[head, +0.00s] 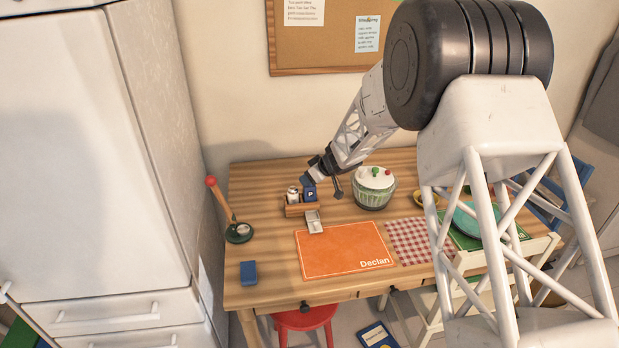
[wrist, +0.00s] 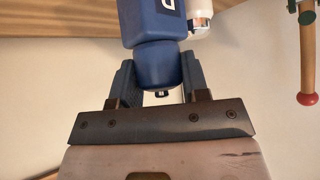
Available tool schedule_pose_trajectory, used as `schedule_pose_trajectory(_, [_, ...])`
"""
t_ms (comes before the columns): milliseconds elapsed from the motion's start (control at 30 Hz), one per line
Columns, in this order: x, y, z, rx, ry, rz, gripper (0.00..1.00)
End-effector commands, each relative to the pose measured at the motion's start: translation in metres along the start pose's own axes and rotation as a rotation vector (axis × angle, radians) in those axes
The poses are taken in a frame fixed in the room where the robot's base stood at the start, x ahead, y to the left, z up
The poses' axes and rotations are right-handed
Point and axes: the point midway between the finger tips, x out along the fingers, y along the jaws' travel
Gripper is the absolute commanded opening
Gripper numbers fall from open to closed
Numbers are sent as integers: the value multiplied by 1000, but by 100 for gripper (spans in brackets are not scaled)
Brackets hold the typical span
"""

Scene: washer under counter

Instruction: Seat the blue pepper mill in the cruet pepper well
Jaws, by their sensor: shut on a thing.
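The blue pepper mill (head: 310,194), marked with a white P, stands at the right end of the small wooden cruet (head: 298,211) in the head view. The wrist view shows the mill's blue body and rounded top (wrist: 155,40) between my fingers. My gripper (head: 318,176) is shut on the mill's top end; its two fingers also show in the wrist view (wrist: 157,76). The white salt mill (head: 293,195) is beside the pepper mill and shows white and silver in the wrist view (wrist: 200,16). The mill's foot and the pepper well are hidden, so I cannot tell whether it is seated.
A small pale tray (head: 314,222) lies in front of the cruet. A green-and-white pot (head: 373,190) stands to the right. A red-knobbed wooden handle (head: 212,183) rises at the left. An orange mat (head: 345,250) and a blue block (head: 248,272) lie nearer the front edge.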

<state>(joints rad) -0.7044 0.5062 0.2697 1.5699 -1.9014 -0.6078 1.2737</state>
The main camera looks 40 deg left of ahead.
Motion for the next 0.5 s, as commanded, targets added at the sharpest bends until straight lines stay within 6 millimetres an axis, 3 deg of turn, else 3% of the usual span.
schedule_pose_trajectory(267, [2,0,2,0,0,0,0])
schedule_pose_trajectory(300, [2,0,2,0,0,0,43])
schedule_pose_trajectory(467, [2,0,2,0,0,0,67])
schedule_pose_trajectory(500, [2,0,2,0,0,0,67])
